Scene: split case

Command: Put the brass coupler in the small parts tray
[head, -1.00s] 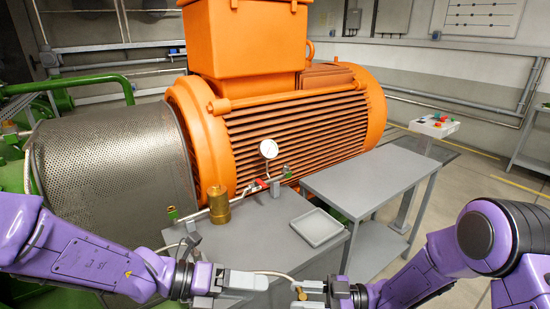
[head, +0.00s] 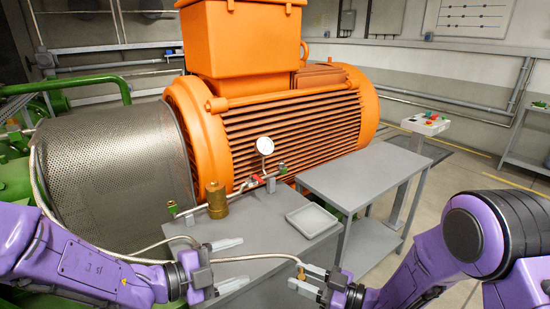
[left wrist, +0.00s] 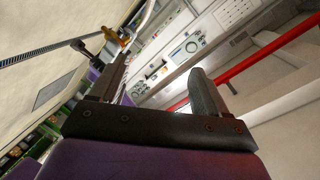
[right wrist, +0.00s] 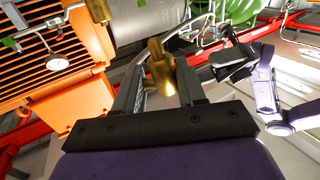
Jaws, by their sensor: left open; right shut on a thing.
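The brass coupler (head: 300,272) is on the end of a pale hose (head: 262,257). My right gripper (head: 308,278) is shut on it, in front of the grey bench. In the right wrist view the coupler (right wrist: 160,72) stands up between the fingers. My left gripper (head: 230,264) is open to the left of it; the hose runs across between its fingers in the head view. In the left wrist view the coupler (left wrist: 119,38) is beyond the fingers. The small parts tray (head: 312,220) is a shallow grey tray on the bench's right end, and looks empty.
The bench top (head: 262,222) carries a pipe with a brass cylinder (head: 216,198), a pressure gauge (head: 265,146) and valves along its back. A large orange motor (head: 280,120) stands behind. A bare grey table (head: 365,175) stands right of the tray.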

